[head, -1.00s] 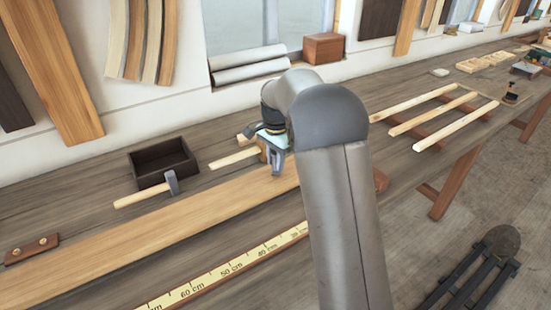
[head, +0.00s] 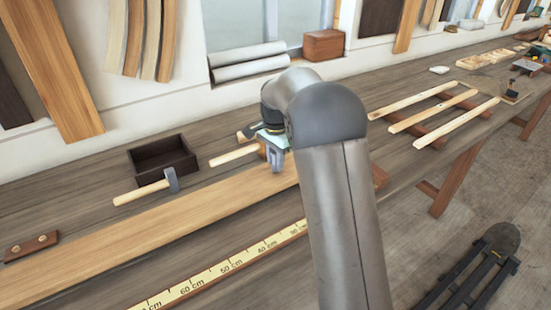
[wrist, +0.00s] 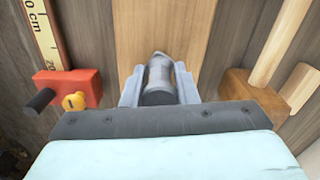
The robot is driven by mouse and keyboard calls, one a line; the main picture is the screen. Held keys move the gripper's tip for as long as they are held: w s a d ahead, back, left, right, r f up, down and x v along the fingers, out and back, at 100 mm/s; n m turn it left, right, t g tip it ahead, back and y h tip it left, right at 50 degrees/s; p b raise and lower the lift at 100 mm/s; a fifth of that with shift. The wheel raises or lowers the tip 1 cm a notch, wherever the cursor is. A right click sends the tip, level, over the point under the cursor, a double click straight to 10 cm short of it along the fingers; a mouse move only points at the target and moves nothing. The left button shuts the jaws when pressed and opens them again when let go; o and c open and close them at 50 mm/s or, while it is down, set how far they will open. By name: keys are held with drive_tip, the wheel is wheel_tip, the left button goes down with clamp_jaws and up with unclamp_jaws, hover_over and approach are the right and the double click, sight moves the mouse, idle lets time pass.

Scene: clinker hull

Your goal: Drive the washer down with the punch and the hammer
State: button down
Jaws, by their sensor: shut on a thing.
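My gripper (head: 275,166) is low over the long light plank (head: 150,232) in the head view. In the wrist view my gripper (wrist: 160,74) is shut on a grey metal cylinder with a dark near end, which looks like the punch (wrist: 160,76). The plank (wrist: 160,25) runs behind it; I cannot tell whether the punch touches it. The hammer (head: 145,193), with a pale handle and grey head, lies in front of the dark tray, left of my gripper. I cannot make out the washer in either view.
The dark open tray (head: 162,158) stands behind the hammer. A wooden mallet (wrist: 240,86) lies right of the plank in the wrist view. A red block (wrist: 72,88) with a yellow knob sits at left, by the yellow ruler (head: 232,268). Pale strips (head: 430,122) lie farther right.

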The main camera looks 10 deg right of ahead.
drive_tip(key=shift+f, duration=0.2)
drive_tip(key=c, duration=1.1)
unclamp_jaws()
drive_tip(key=shift+o, duration=0.2)
wheel_tip(320, 180, up, 8)
drive_tip(key=p, duration=0.5)
drive_tip(key=shift+p, duration=0.4)
